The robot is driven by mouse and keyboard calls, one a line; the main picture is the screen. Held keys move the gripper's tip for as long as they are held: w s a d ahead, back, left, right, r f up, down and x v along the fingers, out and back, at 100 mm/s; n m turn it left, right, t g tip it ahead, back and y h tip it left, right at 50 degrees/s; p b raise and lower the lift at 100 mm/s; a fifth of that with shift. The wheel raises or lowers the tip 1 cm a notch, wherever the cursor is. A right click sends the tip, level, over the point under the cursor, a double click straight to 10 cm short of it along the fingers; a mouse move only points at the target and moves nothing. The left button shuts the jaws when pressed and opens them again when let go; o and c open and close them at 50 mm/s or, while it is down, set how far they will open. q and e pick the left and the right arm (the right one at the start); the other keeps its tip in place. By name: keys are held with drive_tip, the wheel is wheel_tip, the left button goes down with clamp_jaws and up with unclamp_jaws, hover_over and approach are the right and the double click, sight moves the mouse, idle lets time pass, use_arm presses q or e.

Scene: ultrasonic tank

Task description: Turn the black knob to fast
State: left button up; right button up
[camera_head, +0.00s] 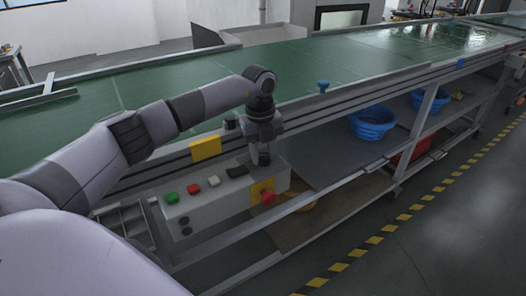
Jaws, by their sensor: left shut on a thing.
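My left gripper (264,157) reaches down from above to the right end of the grey control box (225,200). It is shut on the black knob, which the dark fingers mostly hide. I cannot read the knob's pointer or the word fast at this size. My right gripper is not in view.
The box also carries a green button (171,197), a red button (193,188), a white button (213,181) and a red emergency stop (268,198). The green conveyor belt (330,62) runs behind. Blue baskets (372,122) stand on the shelf at right.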

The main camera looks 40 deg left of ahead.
use_arm(q)
drive_tip(key=m+p, duration=0.1)
drive_tip(key=m, duration=0.4)
drive_tip(key=shift+m, duration=0.3)
drive_tip(key=m, duration=1.2)
drive_tip(key=shift+w+g, duration=0.1)
drive_tip(key=shift+g, duration=0.3)
drive_tip(key=m, duration=0.5)
drive_tip(key=shift+m+b, duration=0.35)
drive_tip(key=shift+m, duration=0.05)
drive_tip(key=shift+r+m, duration=0.1)
drive_tip(key=shift+m, duration=0.2)
drive_tip(key=o, duration=1)
drive_tip(key=shift+o, duration=0.2)
